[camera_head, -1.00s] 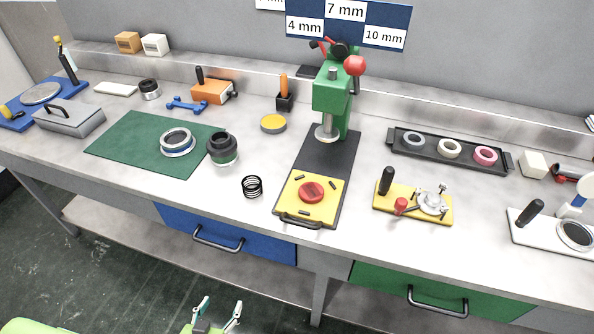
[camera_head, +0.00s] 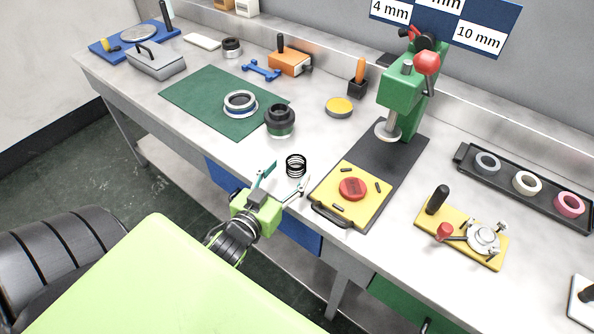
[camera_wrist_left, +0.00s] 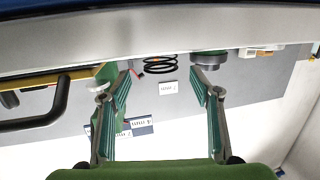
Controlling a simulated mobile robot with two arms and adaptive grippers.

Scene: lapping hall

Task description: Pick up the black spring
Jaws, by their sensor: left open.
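The black spring (camera_head: 296,165) stands on the grey bench top near its front edge, left of the yellow plate. My left gripper (camera_head: 284,178) is open and empty, just in front of the spring, at the bench's front edge. In the left wrist view the spring (camera_wrist_left: 160,63) shows beyond and between the two spread fingers of the gripper (camera_wrist_left: 165,82). The fingers do not touch it. My right gripper is in neither view.
The yellow plate (camera_head: 335,187) with a red disc and handle lies right of the spring, before the green press (camera_head: 403,92). A dark cylindrical part (camera_head: 280,121) and a green mat (camera_head: 200,103) are behind left. Bare bench surrounds the spring.

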